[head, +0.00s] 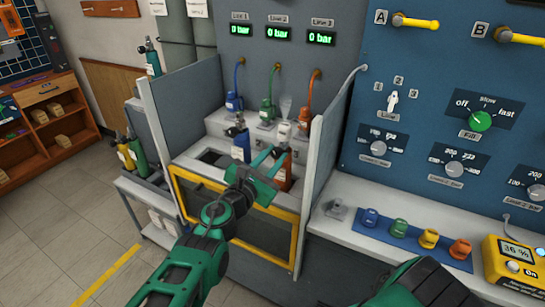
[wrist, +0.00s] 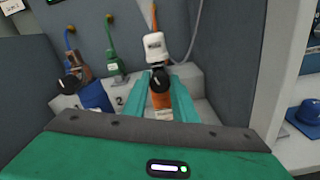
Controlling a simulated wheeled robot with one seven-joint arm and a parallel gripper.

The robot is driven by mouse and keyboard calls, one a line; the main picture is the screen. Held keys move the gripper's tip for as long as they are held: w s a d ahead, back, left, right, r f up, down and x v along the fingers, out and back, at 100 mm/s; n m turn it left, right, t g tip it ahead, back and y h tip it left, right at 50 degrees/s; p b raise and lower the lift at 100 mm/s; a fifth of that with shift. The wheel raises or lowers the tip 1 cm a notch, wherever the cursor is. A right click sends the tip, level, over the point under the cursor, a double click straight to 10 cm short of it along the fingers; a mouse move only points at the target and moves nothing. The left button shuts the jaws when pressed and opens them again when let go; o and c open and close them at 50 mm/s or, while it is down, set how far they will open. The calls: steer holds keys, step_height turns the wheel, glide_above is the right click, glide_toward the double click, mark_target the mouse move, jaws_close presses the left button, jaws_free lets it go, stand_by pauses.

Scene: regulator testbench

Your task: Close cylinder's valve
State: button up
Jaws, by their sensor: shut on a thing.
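The orange cylinder (head: 285,175) stands upright in the right bay of the bench in the head view. In the wrist view the orange cylinder (wrist: 161,103) has a black valve (wrist: 159,78) at its neck and a white fitting (wrist: 155,48) above it. My gripper (head: 268,160) is at its upper part, its teal fingers one on each side. In the wrist view my gripper (wrist: 163,80) is shut on the orange cylinder near its valve. Exact finger contact is hard to see. The blue cylinder (head: 241,145) stands to the left, with its black valve (wrist: 71,84) in the wrist view.
Grey partitions (head: 322,155) wall the bay on both sides. Blue, green and orange hose connectors (head: 266,107) stand behind; the line displays (head: 278,32) read 0 bar. A shelf at right holds coloured caps (head: 399,228) and a yellow meter (head: 515,260).

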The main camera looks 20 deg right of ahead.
steer(key=shift+m, duration=1.8)
steer(key=o, duration=1.1)
steer(key=shift+c, duration=0.2)
steer(key=v, duration=1)
steer(key=shift+s+a, duration=0.2)
steer(key=shift+a, duration=0.15)
steer(key=shift+f, duration=0.15)
